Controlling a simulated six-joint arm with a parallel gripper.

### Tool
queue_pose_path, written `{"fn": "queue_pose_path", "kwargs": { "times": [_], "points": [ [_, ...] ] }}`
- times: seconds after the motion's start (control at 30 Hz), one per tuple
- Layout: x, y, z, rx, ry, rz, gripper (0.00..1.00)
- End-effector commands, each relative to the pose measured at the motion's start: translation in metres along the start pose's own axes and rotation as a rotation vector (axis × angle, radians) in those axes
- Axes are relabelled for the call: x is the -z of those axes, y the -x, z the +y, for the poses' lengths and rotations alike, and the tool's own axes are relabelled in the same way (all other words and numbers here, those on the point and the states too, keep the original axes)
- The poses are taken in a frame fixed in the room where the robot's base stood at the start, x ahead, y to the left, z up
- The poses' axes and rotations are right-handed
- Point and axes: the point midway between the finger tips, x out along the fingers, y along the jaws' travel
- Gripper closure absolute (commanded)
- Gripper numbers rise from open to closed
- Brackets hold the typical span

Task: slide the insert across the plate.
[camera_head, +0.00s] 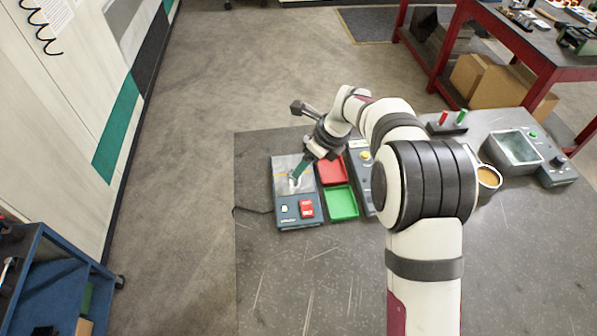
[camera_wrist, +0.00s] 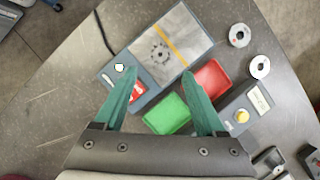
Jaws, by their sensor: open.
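The plate (camera_wrist: 185,22) is a grey metallic surface on a dark box, crossed by a yellow line; it also shows in the head view (camera_head: 283,165). A round piece with a ring of dark marks (camera_wrist: 160,52), possibly the insert, is on the plate beside the yellow line, on the side of the box's buttons. I cannot tell how far it stands up. My gripper (camera_wrist: 158,74) has its two green fingers wide apart, with nothing between them. In the head view my gripper (camera_head: 300,170) is over the plate; whether it touches is unclear.
A red tray (camera_wrist: 211,77) and a green tray (camera_wrist: 168,115) lie beside the box. Two metal rings (camera_wrist: 239,35) (camera_wrist: 260,66) lie on the table past the trays. A control box with a yellow button (camera_wrist: 242,116) is nearby. The front table (camera_head: 290,275) is clear.

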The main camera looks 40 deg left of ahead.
Motion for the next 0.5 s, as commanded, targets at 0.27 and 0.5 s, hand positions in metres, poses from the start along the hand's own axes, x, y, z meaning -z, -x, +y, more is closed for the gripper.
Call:
{"fn": "queue_pose_path", "kwargs": {
  "times": [0.27,0.5],
  "points": [
    [0.0,-0.055,0.0,-0.001,0.0,0.001,0.28],
    [0.0,-0.084,0.0,0.0,-0.001,0.0,0.28]
  ]
}}
